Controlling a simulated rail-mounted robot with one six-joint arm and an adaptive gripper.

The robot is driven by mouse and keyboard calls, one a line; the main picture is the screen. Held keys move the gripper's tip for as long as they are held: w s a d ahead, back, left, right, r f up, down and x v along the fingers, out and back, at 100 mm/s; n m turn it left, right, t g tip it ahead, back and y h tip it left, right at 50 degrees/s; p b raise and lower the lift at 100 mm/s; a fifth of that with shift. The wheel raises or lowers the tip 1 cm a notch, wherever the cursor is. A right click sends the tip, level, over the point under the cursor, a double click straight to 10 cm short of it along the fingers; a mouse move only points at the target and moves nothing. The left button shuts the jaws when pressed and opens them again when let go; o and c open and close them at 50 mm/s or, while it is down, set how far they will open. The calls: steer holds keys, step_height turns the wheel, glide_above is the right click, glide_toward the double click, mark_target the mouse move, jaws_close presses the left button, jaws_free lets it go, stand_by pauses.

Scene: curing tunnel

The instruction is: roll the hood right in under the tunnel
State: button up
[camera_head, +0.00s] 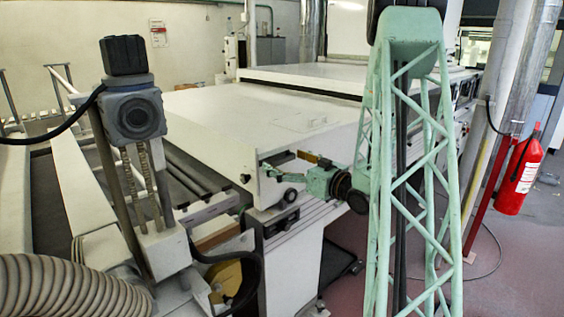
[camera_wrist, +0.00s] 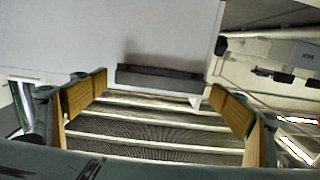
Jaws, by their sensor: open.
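The hood (camera_head: 262,120) is a large white cover in the middle of the head view, with a flat top and a front end panel facing me. The white tunnel housing (camera_head: 322,77) stands behind it. In the wrist view the hood's white panel (camera_wrist: 110,40) fills the top, and a dark bar-like handle (camera_wrist: 158,76) sits at its lower edge. My gripper (camera_head: 290,163) is at the hood's front end. Its yellow-padded fingers (camera_wrist: 160,92) are spread apart on either side of the handle, with gaps left and right. Contact with the handle is not visible.
Rollers and slats (camera_wrist: 155,130) lie below the hood. Pale rails (camera_head: 80,190) run along the left. A grey post-mounted unit (camera_head: 135,112) and a ribbed hose (camera_head: 65,288) stand at front left. A red fire extinguisher (camera_head: 520,175) stands at right beside clear floor.

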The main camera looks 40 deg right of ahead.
steer(key=shift+w, duration=0.4)
steer(key=c, duration=1.2)
steer(key=shift+o, duration=0.2)
steer(key=shift+w+d, duration=0.1)
